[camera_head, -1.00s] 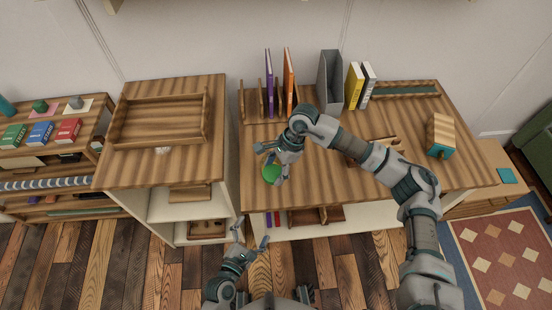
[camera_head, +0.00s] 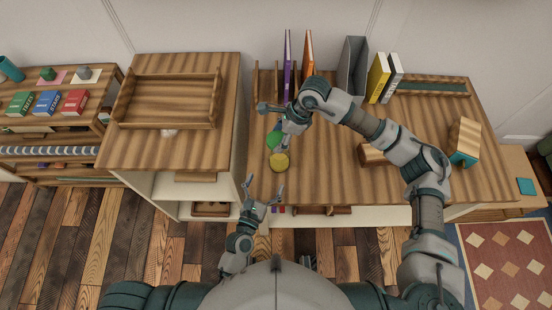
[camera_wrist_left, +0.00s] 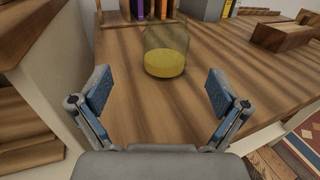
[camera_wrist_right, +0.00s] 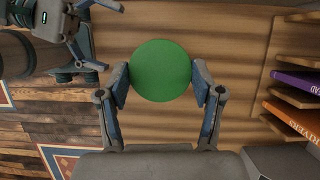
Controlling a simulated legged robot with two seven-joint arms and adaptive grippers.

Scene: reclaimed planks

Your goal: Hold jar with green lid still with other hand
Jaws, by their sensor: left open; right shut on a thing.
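The clear jar with yellow contents (camera_head: 280,162) stands upright near the front edge of the desk (camera_head: 340,185). It also shows in the left wrist view (camera_wrist_left: 165,62), with no lid on the part in sight. The round green lid (camera_wrist_right: 160,70) sits between the fingers of my right gripper (camera_wrist_right: 160,82), which is shut on it. In the head view the lid (camera_head: 273,139) appears just behind the jar, apart from it. My left gripper (camera_head: 264,187) is open and empty at the desk's front edge. Its fingers point toward the jar, short of it.
Purple and orange books (camera_head: 287,65) stand in a rack behind the jar. A grey file holder (camera_head: 352,68) and yellow and white books stand further right. A wooden piece (camera_head: 374,154) lies right of the jar. An empty tray (camera_head: 165,100) tops the left cabinet.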

